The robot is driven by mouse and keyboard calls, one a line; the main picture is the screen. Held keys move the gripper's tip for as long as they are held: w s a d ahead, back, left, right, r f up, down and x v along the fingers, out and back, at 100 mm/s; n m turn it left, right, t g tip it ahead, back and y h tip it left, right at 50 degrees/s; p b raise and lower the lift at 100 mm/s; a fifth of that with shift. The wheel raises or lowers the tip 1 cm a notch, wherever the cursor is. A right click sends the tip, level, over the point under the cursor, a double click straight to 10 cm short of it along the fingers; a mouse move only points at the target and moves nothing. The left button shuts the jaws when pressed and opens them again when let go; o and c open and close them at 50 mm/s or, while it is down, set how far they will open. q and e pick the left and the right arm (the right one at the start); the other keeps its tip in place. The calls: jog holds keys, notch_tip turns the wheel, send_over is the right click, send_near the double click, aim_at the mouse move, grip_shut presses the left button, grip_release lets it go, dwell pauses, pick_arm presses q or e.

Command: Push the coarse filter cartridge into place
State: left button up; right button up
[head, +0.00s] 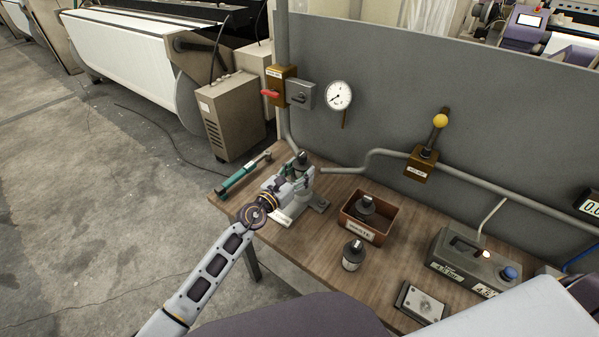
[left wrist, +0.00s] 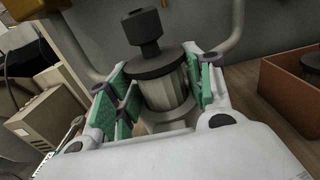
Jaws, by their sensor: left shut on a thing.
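The filter cartridge (left wrist: 168,92), a pale ribbed cylinder with a dark flange and a black knob on top, stands roughly upright in the left wrist view. My left gripper (left wrist: 160,100) has its green-padded fingers on both sides of it and is shut on it. In the head view the gripper (head: 291,179) is at the grey filter holder (head: 318,206) on the wooden bench, and the cartridge's black top (head: 302,159) shows above the fingers. A grey ring lies under the cartridge; how deep it sits is hidden. My right gripper is not in view.
A brown waste bin (head: 346,229) with a dark-topped cartridge in it stands right of the holder. Another cartridge (head: 353,256) stands in front of the bin. A green-handled tool (head: 241,176) lies left. A pipe, gauge (head: 338,95) and grey panel are behind.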

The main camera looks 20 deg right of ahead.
aim_at(299, 160)
pick_arm(q)
jog(key=shift+s+a+f+b, duration=0.1)
jog(key=shift+s+f+b, duration=0.1)
jog(key=shift+f, duration=0.45)
jog(key=shift+s+f+b, duration=0.1)
jog(key=shift+f+b, duration=0.1)
jog(key=shift+f, duration=0.4)
jog(key=shift+w+r+p, duration=0.2)
jog(key=shift+r+p, duration=0.6)
jog(key=shift+p, duration=0.05)
jog(key=shift+w+r+p, duration=0.1)
jog(key=shift+r+p, duration=1.3)
jog(key=shift+r, duration=0.3)
jog(key=shift+w+r+p, duration=0.1)
jog(key=shift+r+p, duration=1.1)
jog(key=shift+r, duration=0.05)
jog(key=shift+f, duration=0.1)
